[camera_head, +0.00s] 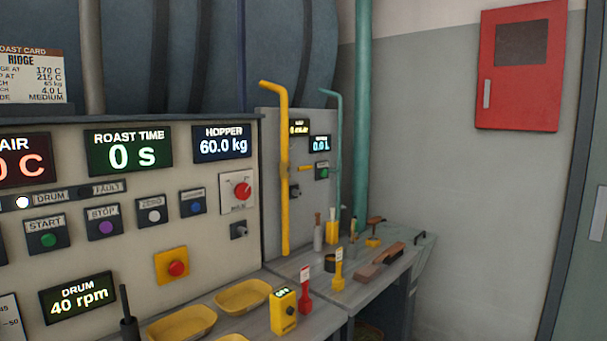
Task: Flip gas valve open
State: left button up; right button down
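A yellow pipe (285,215) bends over at the top and runs down the grey panel behind the bench. A small yellow lever (305,168) sticks out level to the right from a fitting (284,169) about midway down this pipe, across the pipe's line. It looks like the gas valve handle; no label on it is readable. Neither of my grippers shows in this view.
A control panel (105,260) with displays and buttons fills the left. Yellow trays (182,325), a yellow handheld device (284,310), red and yellow tags and brushes crowd the bench below the pipe. A teal pipe (339,140) runs right of the lever. A red cabinet (519,90) hangs on the wall.

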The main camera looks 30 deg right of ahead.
aim_at(298, 169)
jog(key=i+l+z, duration=0.1)
jog(key=l, duration=0.35)
jog(key=i+l+z, duration=0.1)
jog(key=l, duration=0.3)
jog(key=i+l+z, duration=0.1)
jog(key=l, duration=0.3)
jog(key=i+l+z, duration=0.1)
jog(key=l, duration=0.3)
jog(key=i+l+z, duration=0.1)
jog(key=i+l, duration=0.2)
jog(key=l, duration=0.1)
